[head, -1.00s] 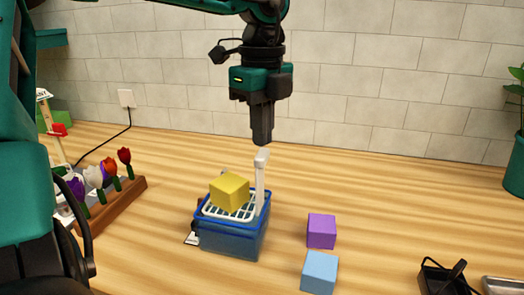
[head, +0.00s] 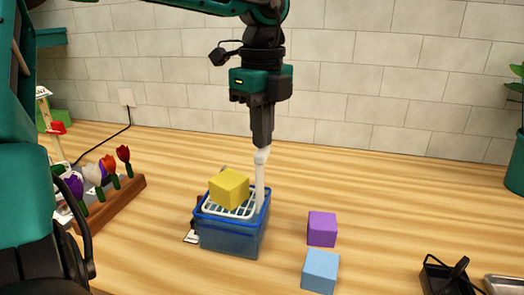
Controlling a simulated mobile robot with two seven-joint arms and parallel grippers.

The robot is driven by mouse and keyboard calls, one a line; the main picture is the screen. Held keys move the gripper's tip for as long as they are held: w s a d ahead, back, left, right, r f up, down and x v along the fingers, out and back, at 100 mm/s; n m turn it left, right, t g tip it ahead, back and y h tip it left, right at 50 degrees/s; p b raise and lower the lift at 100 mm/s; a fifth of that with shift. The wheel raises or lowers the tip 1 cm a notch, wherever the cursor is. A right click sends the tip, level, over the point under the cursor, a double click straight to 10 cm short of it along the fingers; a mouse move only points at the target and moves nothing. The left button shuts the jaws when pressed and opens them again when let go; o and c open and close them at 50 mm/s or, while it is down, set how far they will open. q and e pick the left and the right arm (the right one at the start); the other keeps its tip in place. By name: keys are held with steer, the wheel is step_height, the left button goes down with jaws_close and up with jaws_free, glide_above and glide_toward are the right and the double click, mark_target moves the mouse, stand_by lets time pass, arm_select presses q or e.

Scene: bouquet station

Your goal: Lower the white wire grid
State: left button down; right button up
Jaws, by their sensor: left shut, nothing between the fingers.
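The white wire grid (head: 240,208) sits in the top of a blue bin (head: 229,238), near its rim. Its upright white handle (head: 260,180) rises at the bin's right side. A yellow cube (head: 229,188) rests on the grid. My left gripper (head: 262,146) is shut and empty, pointing down. Its tips are right at the top of the handle; touching looks likely, but I cannot tell for sure. The inside of the bin below the grid is hidden. My right gripper is not in view.
A purple cube (head: 322,228) and a light blue cube (head: 320,271) lie right of the bin. A wooden rack with several tulips (head: 108,164) stands at left. A black tray (head: 447,278) is at the lower right. The back right of the table is clear.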

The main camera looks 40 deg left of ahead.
mark_target(262, 171)
arm_select(q)
steer(key=shift+f+b, duration=1.3)
steer(key=shift+f, duration=0.2)
steer(key=shift+f, duration=0.15)
steer(key=shift+f+b, duration=1.35)
steer(key=shift+b, duration=0.2)
steer(key=shift+f+b, duration=0.95)
steer(key=shift+f, duration=0.05)
steer(key=shift+r+p, duration=1.85)
steer(key=shift+r, duration=0.8)
